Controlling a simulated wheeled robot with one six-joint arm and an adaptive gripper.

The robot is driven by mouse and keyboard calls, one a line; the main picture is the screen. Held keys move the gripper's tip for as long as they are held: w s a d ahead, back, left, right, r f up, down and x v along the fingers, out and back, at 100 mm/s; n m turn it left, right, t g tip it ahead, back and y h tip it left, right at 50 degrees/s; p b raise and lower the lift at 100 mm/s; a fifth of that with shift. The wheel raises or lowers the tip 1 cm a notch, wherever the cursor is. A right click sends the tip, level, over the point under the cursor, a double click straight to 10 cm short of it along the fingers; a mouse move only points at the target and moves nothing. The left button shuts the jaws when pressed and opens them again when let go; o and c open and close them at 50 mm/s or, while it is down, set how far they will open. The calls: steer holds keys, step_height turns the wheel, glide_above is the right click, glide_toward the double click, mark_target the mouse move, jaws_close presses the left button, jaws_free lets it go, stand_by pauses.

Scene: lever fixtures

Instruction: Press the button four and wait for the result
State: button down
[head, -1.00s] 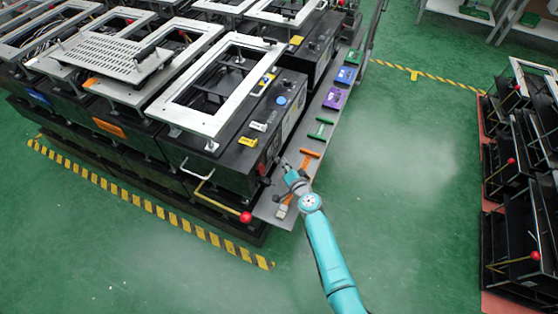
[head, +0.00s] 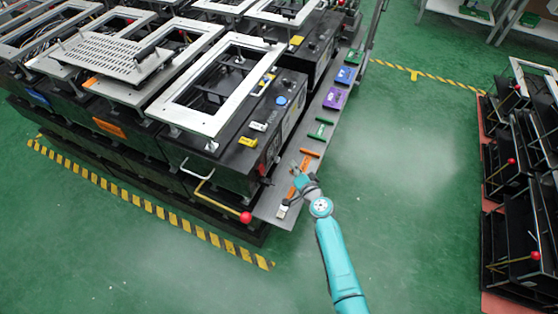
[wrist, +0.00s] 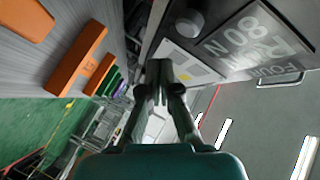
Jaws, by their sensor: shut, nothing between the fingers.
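My gripper (head: 294,167) is shut and empty in the head view, over the grey ledge beside the near corner of the black fixture (head: 225,170). In the wrist view my gripper (wrist: 159,70) has its fingers together in front of the fixture's side. A dark display panel (wrist: 255,45) there carries white lettering, partly readable as "80" and "FOUR". A round grey button-like knob (wrist: 188,23) sits beside the display. Its number cannot be read, and I cannot tell whether it is button four. The fingers appear apart from it.
The grey ledge (head: 275,208) runs along the fixture, with orange (head: 309,153), green (head: 320,129), purple (head: 334,98) and blue (head: 345,75) pieces on it. A red ball-ended lever (head: 245,217) sticks out at the near corner. Green floor (head: 410,180) is open to the right.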

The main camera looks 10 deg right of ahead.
steer(key=shift+s+d, duration=0.8)
steer(key=shift+d, duration=0.25)
steer(key=shift+g+h, duration=0.3)
steer(key=s, duration=0.2)
steer(key=s+f, duration=0.1)
steer(key=s, duration=0.1)
steer(key=s+f, duration=0.1)
steer(key=s, duration=0.1)
steer(key=shift+a+f, duration=0.15)
steer(key=shift+a, duration=0.05)
steer(key=s+r+n+h, duration=0.1)
steer(key=s+n+h, duration=0.15)
steer(key=s, duration=2.15)
steer(key=s+a+r+n, duration=0.1)
steer(key=s+r+n, duration=0.6)
steer(key=s+r, duration=1.5)
step_height(320, 180, up, 2)
steer(key=shift+r, duration=0.1)
